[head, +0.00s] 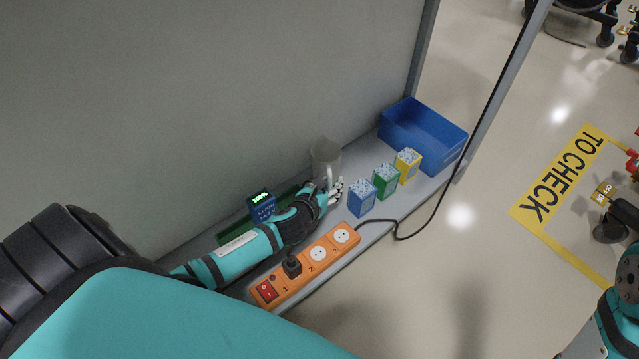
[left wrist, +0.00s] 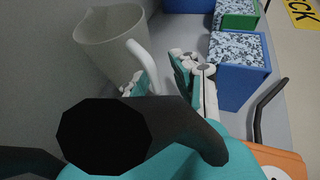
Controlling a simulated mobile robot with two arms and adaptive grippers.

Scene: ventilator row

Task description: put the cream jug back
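The cream jug (head: 326,157), a pale grey-cream vessel with a handle, stands upright on the grey shelf (head: 385,210) against the back panel. In the left wrist view the jug (left wrist: 108,40) is at upper left, its white handle (left wrist: 143,62) pointing toward my gripper. My left gripper (head: 333,192) is at the handle's side, low over the shelf. In the left wrist view its fingers (left wrist: 163,80) are apart, with the handle's lower part between them; I see no clear contact. My right gripper is out of view; only part of my right arm shows at lower right.
Blue (head: 362,198), green (head: 386,181) and yellow (head: 407,165) boxes stand just right of my gripper. A blue bin (head: 440,146) is beyond them. An orange power strip (head: 305,264) with a black cable lies in front. A blue display device (head: 261,206) stands behind my forearm.

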